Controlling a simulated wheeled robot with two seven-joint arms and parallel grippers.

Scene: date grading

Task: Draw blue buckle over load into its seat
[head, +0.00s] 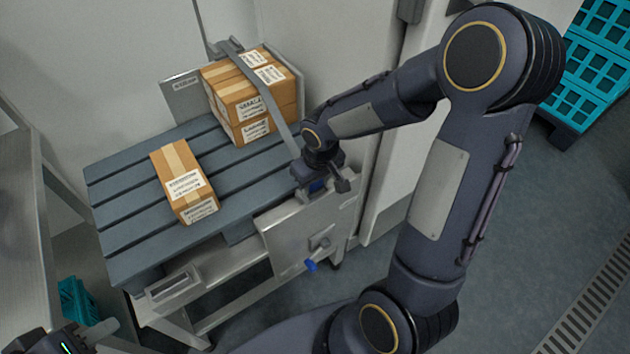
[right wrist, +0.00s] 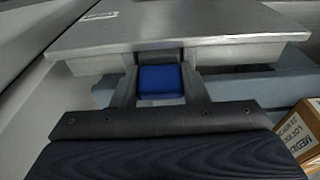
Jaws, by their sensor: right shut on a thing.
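The blue buckle (head: 317,186) is mostly hidden by my right gripper (head: 322,184) in the head view. In the right wrist view the buckle (right wrist: 160,82) sits between the two fingers of my right gripper (right wrist: 160,90), which is shut on it. A grey strap (head: 262,88) runs from the back bracket over the stacked cartons (head: 238,92) and down to the buckle. A metal plate (right wrist: 190,25) with a dark gap lies just beyond the buckle; I cannot tell whether they touch. My left gripper (head: 75,341) is only partly in view at the bottom left.
A single carton (head: 184,182) lies on the slatted grey deck (head: 130,215). A metal panel (head: 300,234) with a blue-tipped handle (head: 311,265) hangs at the deck's front. Teal crates (head: 598,65) stand at the far right. A shelf (head: 25,215) borders the left.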

